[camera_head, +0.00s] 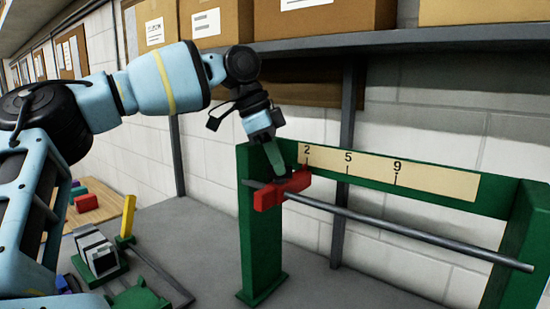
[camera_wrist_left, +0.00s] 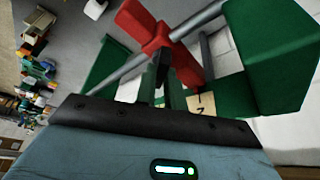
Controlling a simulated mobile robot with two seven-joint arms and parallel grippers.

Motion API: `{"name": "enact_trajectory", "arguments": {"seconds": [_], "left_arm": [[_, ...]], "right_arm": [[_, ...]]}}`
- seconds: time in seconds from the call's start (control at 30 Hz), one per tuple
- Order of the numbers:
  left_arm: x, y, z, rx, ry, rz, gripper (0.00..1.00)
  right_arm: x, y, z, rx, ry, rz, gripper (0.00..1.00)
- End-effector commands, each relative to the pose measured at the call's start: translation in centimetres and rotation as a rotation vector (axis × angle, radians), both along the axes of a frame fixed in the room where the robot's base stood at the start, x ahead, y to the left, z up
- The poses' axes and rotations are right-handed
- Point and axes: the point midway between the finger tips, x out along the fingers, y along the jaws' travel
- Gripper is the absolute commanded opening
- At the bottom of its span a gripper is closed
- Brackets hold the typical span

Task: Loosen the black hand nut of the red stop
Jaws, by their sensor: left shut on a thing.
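The red stop (camera_head: 268,198) sits on the grey rod near its left end, just below the 2 mark of the scale (camera_head: 440,180). The stop also shows in the left wrist view (camera_wrist_left: 186,66). My left gripper (camera_head: 279,166) reaches down to the stop from above, with its fingers shut at the top of it. In the left wrist view a small black piece, the hand nut (camera_wrist_left: 161,67), shows between the fingertips and the stop. In the head view the nut is hidden by the fingers. My right gripper is in neither view.
The green frame (camera_head: 258,250) holds the grey rod (camera_head: 420,237) between two uprights. A grey shelf (camera_head: 400,39) with cardboard boxes runs above, close to my left arm. A yellow block (camera_head: 128,216) and other small parts stand on the bench at left.

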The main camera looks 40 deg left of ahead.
Motion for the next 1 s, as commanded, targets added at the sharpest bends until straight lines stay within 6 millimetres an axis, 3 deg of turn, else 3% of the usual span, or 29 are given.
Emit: {"name": "enact_trajectory", "arguments": {"seconds": [0.6, 1.0], "left_arm": [[-0.2, -0.3, 0.2, 0.003, -0.005, 0.578, 0.0], [-0.2, -0.5, 0.1, 0.001, -0.003, 0.859, 0.0]], "right_arm": [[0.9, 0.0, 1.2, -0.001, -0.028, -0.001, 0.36], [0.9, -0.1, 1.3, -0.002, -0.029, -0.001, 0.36]]}}
